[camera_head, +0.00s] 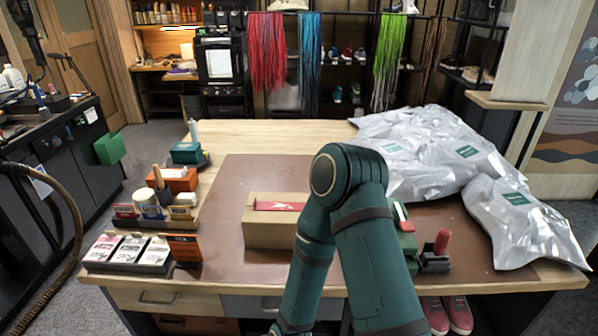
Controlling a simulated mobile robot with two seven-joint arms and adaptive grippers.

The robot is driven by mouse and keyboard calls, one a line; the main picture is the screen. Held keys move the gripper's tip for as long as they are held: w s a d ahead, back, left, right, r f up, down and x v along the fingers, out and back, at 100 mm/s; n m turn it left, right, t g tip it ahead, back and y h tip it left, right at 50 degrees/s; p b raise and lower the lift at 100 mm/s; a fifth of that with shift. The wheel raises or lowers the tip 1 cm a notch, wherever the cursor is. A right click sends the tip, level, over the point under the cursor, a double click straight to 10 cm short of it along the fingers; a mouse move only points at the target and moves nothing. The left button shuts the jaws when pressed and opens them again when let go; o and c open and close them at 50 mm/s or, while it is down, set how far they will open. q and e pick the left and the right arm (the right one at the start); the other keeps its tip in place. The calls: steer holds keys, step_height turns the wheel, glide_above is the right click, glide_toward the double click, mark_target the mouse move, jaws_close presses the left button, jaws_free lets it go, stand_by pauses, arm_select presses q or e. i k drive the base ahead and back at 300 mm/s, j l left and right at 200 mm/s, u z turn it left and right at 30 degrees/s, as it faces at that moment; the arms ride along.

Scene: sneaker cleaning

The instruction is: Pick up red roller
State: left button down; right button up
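A red roller (442,242), a short upright red cylinder, stands in a small dark holder (435,263) near the right front part of the table. It looks free, with nothing gripping it. One of my dark green arms rises from the bottom edge and bends at an elbow in the middle of the view, just left of the roller. Neither of my grippers can be seen. The arm hides part of the table and most of a green item with a red and white top (403,222) behind it.
A cardboard box (272,233) sits left of the arm on a brown mat (240,180). Silver bags (520,225) crowd the table's right side. Small boxes (130,250), an orange block (174,181) and bottles line the left edge. Pink shoes (447,314) are below the table.

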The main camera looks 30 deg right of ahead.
mark_target(442, 240)
steer(key=z, duration=2.05)
